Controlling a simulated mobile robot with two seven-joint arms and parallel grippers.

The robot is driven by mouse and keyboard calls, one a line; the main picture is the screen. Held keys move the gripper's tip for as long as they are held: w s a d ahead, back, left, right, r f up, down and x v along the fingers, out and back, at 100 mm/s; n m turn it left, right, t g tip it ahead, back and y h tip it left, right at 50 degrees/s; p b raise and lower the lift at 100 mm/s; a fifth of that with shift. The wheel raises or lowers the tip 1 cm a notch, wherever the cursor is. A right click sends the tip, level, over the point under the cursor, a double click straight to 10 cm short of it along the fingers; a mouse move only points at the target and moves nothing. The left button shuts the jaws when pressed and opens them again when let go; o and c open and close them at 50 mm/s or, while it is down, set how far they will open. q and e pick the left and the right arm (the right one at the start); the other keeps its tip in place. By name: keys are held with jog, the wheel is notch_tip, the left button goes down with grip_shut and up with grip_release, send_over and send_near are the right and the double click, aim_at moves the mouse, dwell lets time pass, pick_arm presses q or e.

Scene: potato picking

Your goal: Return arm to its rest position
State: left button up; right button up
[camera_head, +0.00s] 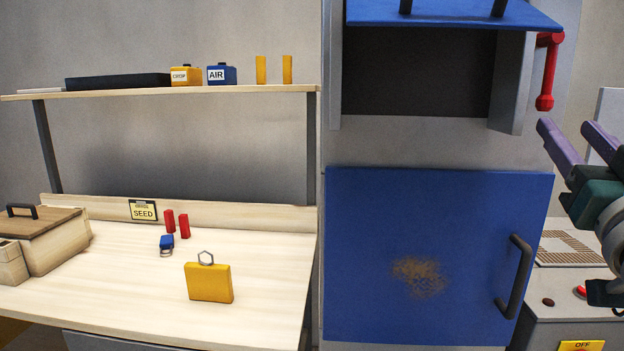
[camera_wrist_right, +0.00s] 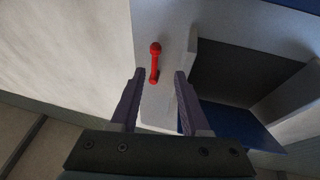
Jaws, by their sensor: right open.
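My right gripper (camera_head: 580,140) is at the right edge of the head view, its two purple fingers apart and empty. It is right of the blue cabinet door (camera_head: 430,255) and below a red lever (camera_head: 549,72). In the right wrist view my right gripper (camera_wrist_right: 158,100) is open, and the red lever (camera_wrist_right: 154,62) appears beyond the gap between its fingers. I cannot see contact between them. My left gripper is in neither view.
The blue upper flap (camera_head: 455,13) is raised over a dark opening (camera_head: 420,75). A wooden bench (camera_head: 130,290) at left holds a yellow block (camera_head: 208,283), red pieces (camera_head: 184,226) and a wooden box (camera_head: 50,240). A grey machine (camera_head: 560,310) with an OFF label stands lower right.

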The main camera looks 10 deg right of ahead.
jog(key=s+a+f+n+g+y+p, duration=0.1)
jog(key=s+a+f+n+g+y, duration=0.1)
jog(key=a+f+g+y, duration=0.3)
jog(key=s+a+f+n+g+y+p, duration=0.1)
jog(key=s+a+f+n+g+y, duration=0.15)
jog(key=f, duration=0.45)
jog(key=s+a+f+n+g+y+p, duration=0.1)
jog(key=s+a+f+g, duration=0.25)
jog(key=s, duration=0.55)
jog(key=s+a+f+n+g+y+p, duration=0.1)
jog(key=s+a+f+g, duration=0.3)
jog(key=s, duration=0.5)
notch_tip(320, 180, up, 37)
jog(key=s+g+p, duration=0.1)
jog(key=s+p, duration=0.1)
jog(key=p, duration=3.5)
jog(key=shift+d+g+p, duration=0.35)
jog(key=shift+g, duration=0.05)
jog(key=shift+r, duration=0.1)
